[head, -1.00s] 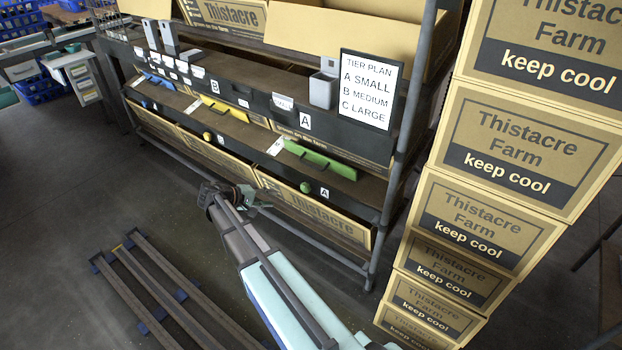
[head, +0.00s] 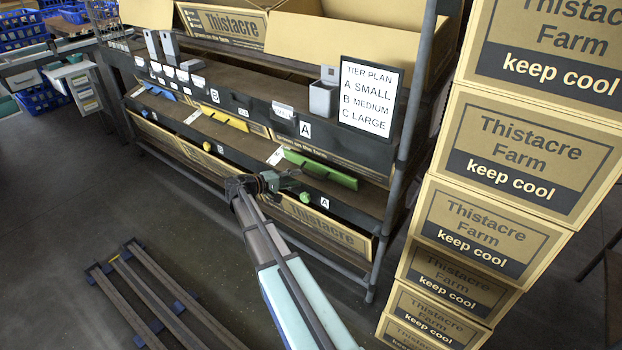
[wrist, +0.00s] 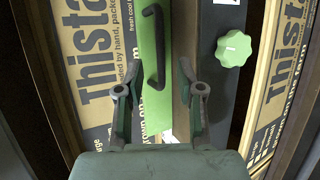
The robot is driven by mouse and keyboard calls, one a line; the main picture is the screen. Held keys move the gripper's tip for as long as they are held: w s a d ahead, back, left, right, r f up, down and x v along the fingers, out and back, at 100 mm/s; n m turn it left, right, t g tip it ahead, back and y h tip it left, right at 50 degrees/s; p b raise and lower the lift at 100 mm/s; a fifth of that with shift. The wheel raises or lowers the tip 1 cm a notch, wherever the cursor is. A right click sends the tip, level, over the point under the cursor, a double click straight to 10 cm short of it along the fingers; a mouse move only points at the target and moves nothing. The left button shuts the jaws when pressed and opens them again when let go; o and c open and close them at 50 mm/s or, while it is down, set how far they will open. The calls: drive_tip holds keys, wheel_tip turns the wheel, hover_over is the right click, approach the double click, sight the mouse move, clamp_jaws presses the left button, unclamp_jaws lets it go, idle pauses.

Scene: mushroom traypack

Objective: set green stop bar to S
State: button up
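The green stop bar (head: 320,169) lies slanted along the lower shelf of the rack, in the column marked A. In the wrist view the green stop bar (wrist: 152,105) runs up the middle, with a black handle (wrist: 153,45) on it. My gripper (head: 292,180) is just in front of the bar's left part. In the wrist view my gripper (wrist: 155,75) is open, its fingers apart on either side of the bar. The handle is ahead between the fingertips, not gripped. A white card (head: 276,156) lies at the bar's left end; its marks are unreadable.
A green knob (head: 305,197) sits on the shelf front below the bar, and also in the wrist view (wrist: 233,48). A yellow bar (head: 225,119) and a blue bar (head: 160,91) lie further left. Stacked cartons (head: 500,190) stand right of the rack post.

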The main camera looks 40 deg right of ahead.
sight(311, 175)
drive_tip(key=b+x, duration=0.1)
drive_tip(key=x, duration=0.6)
clamp_jaws()
